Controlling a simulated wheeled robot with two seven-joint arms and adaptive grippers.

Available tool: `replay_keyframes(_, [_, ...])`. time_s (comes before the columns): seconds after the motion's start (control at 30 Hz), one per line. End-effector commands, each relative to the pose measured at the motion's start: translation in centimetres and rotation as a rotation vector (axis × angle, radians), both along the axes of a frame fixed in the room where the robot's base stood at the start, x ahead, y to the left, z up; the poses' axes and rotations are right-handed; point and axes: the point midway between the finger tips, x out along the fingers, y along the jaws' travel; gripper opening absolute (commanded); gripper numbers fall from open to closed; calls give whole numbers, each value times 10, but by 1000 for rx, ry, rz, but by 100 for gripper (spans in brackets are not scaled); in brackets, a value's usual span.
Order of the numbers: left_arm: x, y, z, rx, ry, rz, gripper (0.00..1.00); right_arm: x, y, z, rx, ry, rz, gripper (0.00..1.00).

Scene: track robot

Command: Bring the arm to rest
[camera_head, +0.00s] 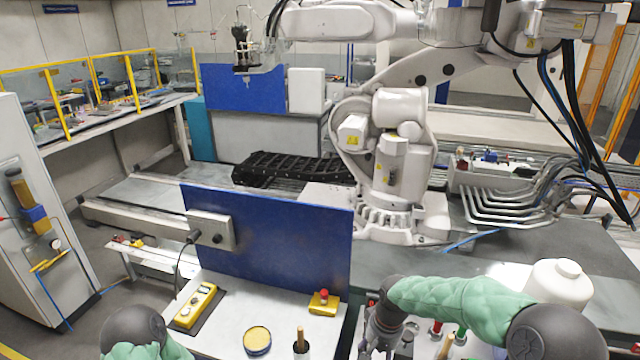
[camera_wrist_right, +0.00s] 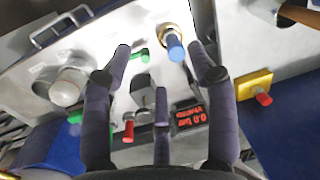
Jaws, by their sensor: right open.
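My right arm, in a green padded sleeve, comes in from the lower right of the head view. Its gripper (camera_head: 380,330) is over a control panel at the front edge. In the right wrist view the gripper (camera_wrist_right: 160,58) has its dark fingers spread wide, with nothing between them. Beyond the fingers is the grey panel (camera_wrist_right: 85,45) with a blue knob (camera_wrist_right: 175,47), a red lever (camera_wrist_right: 129,130), a green switch (camera_wrist_right: 140,55) and a red-lit display (camera_wrist_right: 189,116). Only a dark joint and green sleeve of my left arm show at lower left; its gripper is out of view.
A yellow button box (camera_head: 196,305), a round yellow-lidded tin (camera_head: 257,340) and a yellow block with a red button (camera_head: 323,303) stand on the white table. A blue panel (camera_head: 270,240) rises behind. A white bottle (camera_head: 556,287) stands right of my gripper. A large white robot arm (camera_head: 395,150) stands behind.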

Motion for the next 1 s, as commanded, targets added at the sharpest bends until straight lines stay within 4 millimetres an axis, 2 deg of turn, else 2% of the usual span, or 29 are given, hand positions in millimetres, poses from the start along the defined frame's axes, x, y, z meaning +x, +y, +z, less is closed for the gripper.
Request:
replay_keyframes(0.03, [0, 0, 0, 0, 0, 0, 40, -7, 2, -18, 16, 14, 1, 58])
replay_keyframes(0.17, [0, 0, 0, 0, 0, 0, 40, -25, 8, -64, 71, 25, -1, 58])
replay_keyframes(0.23, [0, 0, 0, 0, 0, 0, 40, -41, 12, -94, 108, 34, -8, 58])
replay_keyframes(0.4, [0, 0, 0, 0, 0, 0, 40, -97, 21, -169, 196, 43, -59, 58])
replay_keyframes(0.5, [0, 0, 0, 0, 0, 0, 40, -132, 24, -199, 228, 41, -97, 58])
replay_keyframes(0.7, [0, 0, 0, 0, 0, 0, 40, -188, 26, -233, 246, 33, -163, 58])
replay_keyframes(0.9, [0, 0, 0, 0, 0, 0, 40, -234, 26, -248, 238, 31, -212, 58])
replay_keyframes(0.97, [0, 0, -3, 0, 0, 0, 40, -242, 26, -253, 234, 27, -218, 58])
replay_keyframes(1.0, [0, 0, -12, 0, -1, 0, 40, -237, 26, -261, 232, 18, -211, 58])
